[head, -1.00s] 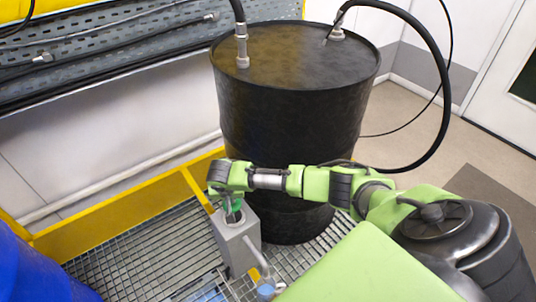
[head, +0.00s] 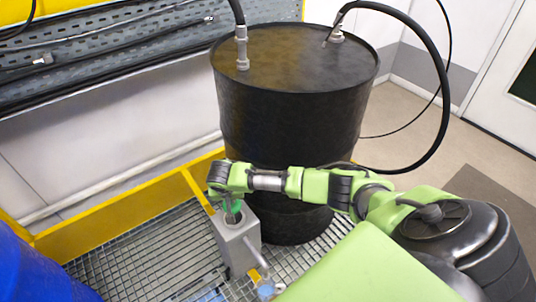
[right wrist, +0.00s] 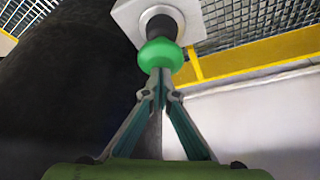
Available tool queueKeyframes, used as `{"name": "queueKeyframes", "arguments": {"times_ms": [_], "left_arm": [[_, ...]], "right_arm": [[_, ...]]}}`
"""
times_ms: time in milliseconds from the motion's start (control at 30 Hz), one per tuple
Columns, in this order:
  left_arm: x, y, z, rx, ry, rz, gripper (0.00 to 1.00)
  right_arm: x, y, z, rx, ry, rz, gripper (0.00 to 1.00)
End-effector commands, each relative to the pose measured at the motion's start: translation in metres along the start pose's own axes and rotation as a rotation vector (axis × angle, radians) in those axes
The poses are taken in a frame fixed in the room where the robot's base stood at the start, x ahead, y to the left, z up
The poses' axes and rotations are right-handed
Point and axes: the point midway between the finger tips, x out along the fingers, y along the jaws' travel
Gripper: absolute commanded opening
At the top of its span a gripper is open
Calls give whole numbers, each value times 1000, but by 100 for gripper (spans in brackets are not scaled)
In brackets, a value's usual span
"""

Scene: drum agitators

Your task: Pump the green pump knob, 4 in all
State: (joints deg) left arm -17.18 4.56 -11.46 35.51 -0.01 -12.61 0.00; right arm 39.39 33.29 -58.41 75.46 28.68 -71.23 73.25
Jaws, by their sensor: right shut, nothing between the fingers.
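The green pump knob (head: 231,218) sits on top of a grey box-shaped pump (head: 237,249) on the floor grating. In the right wrist view the knob (right wrist: 160,54) is round, on a dark stem out of the pump's top plate (right wrist: 190,20). My right gripper (head: 236,207) is above the knob and points down, partly hiding it. In the wrist view its fingertips (right wrist: 160,74) are together, empty, and at the knob's top; they look to touch it. My left gripper is not in view.
A black drum (head: 290,120) with hoses stands right behind the pump. A yellow rail (head: 130,218) runs behind the grating (head: 140,255). A blue drum (head: 35,270) is at the lower left. A spout (head: 256,258) comes off the pump's right side.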

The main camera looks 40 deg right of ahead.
Motion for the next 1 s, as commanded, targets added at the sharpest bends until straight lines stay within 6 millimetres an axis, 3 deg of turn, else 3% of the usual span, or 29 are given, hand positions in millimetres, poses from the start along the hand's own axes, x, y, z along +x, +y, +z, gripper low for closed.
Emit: {"name": "queueKeyframes", "arguments": {"times_ms": [833,1000], "left_arm": [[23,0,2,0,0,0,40],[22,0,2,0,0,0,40]], "right_arm": [[38,0,17,0,-3,1,0],[36,1,17,0,-3,2,0]]}}
